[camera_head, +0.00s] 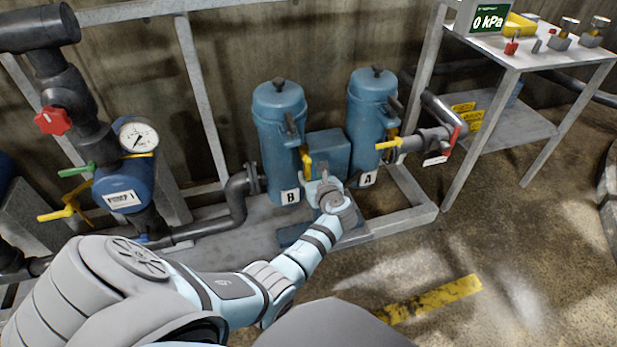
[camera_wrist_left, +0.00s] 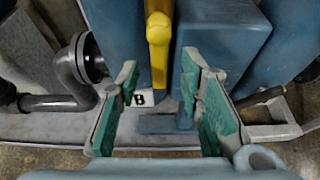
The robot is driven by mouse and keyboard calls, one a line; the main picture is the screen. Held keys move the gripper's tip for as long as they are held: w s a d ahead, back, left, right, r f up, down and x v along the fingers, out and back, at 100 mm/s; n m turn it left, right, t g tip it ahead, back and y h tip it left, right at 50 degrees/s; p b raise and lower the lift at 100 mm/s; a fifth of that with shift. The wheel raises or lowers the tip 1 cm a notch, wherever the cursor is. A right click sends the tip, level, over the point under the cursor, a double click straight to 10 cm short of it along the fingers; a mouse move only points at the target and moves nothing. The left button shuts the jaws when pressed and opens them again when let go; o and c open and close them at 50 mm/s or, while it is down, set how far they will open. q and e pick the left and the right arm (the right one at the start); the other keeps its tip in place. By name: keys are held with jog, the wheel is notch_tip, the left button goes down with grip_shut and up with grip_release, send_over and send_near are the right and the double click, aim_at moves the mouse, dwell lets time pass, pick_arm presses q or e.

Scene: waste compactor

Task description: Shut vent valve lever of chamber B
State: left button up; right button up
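Chamber B (camera_head: 278,115) is the left blue cylinder, with a "B" label (camera_head: 290,197) low on its front. Its yellow vent valve lever (camera_head: 306,165) shows just above my left gripper (camera_head: 322,188); the hand partly hides it. In the left wrist view the lever (camera_wrist_left: 158,45) stands upright in the picture, its lower end between the fingertip pads. My left gripper (camera_wrist_left: 160,95) is open, with a gap on both sides of the lever; I cannot tell whether it touches. My right gripper is not in view.
Chamber A (camera_head: 370,105) stands to the right, with its yellow lever (camera_head: 389,144) pointing sideways. A blue box (camera_head: 328,152) sits between the chambers. A black elbow pipe (camera_head: 238,195) is at left. A metal table (camera_head: 500,50) with a 0 kPa display (camera_head: 488,19) stands at far right.

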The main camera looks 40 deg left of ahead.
aim_at(308, 172)
pick_arm(q)
jog(key=b+x, duration=0.1)
jog(key=x, duration=0.2)
jog(key=shift+f, duration=0.15)
jog(key=shift+w+a, duration=0.15)
jog(key=shift+a, duration=0.15)
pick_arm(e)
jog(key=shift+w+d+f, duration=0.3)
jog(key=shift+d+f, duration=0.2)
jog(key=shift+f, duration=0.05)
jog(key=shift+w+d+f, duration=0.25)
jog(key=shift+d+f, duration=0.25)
pick_arm(q)
grip_shut()
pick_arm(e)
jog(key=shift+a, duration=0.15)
